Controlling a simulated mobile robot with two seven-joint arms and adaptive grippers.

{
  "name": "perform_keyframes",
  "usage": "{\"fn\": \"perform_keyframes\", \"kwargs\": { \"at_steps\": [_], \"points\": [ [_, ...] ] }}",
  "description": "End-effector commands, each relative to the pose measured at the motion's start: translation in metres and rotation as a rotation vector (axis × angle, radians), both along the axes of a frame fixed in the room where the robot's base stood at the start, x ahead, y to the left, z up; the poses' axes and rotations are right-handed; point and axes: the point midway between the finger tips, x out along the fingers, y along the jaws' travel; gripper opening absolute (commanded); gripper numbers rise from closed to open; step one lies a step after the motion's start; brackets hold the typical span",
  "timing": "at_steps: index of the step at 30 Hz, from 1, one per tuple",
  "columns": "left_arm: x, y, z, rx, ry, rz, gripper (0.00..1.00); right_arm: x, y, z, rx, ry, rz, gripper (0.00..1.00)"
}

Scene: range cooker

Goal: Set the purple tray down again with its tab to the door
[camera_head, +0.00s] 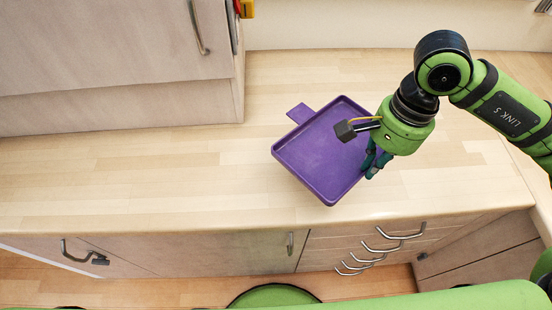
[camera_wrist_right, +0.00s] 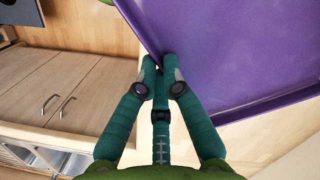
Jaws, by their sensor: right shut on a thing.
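The purple tray (camera_head: 322,154) is over the wooden counter, a shallow square with raised rims. Its tab (camera_head: 300,113) sticks out at the tray's upper left, toward the wall cabinet side. My right gripper (camera_head: 371,172) is shut on the tray's right rim. In the right wrist view the fingers (camera_wrist_right: 161,72) pinch the rim of the tray (camera_wrist_right: 225,50), which looks tilted or raised there. Whether the tray's underside touches the counter I cannot tell. My left gripper is not in view.
The wooden counter (camera_head: 130,185) is wide and clear to the left of the tray. A pale cabinet (camera_head: 120,50) with a door handle stands at the upper left. Drawers and doors with metal handles (camera_head: 400,231) are below the counter's front edge.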

Motion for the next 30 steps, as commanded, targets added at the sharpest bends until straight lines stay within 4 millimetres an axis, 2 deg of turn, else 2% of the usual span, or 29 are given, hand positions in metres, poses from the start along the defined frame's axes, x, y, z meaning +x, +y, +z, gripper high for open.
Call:
{"fn": "perform_keyframes", "kwargs": {
  "at_steps": [1, 6, 10, 14, 19, 24, 30],
  "points": [
    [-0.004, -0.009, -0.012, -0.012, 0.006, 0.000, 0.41, -0.007, -0.004, -0.011, 0.000, 0.001, -0.112, 0.00],
    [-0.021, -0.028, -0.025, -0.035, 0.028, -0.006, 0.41, -0.021, -0.015, -0.018, -0.004, 0.003, -0.456, 0.00],
    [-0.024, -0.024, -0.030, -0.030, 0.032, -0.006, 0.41, -0.027, -0.020, -0.019, -0.006, 0.002, -0.613, 0.00],
    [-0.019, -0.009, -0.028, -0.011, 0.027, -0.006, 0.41, -0.027, -0.018, -0.020, -0.005, 0.003, -0.681, 0.00],
    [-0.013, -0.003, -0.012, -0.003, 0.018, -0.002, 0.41, -0.013, 0.008, -0.033, -0.003, 0.010, -0.687, 0.00],
    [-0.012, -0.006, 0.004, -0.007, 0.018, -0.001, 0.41, 0.006, 0.042, -0.057, -0.005, 0.009, -0.686, 0.00],
    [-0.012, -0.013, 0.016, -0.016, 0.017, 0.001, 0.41, 0.025, 0.071, -0.080, -0.005, 0.005, -0.689, 0.00]
  ]
}}
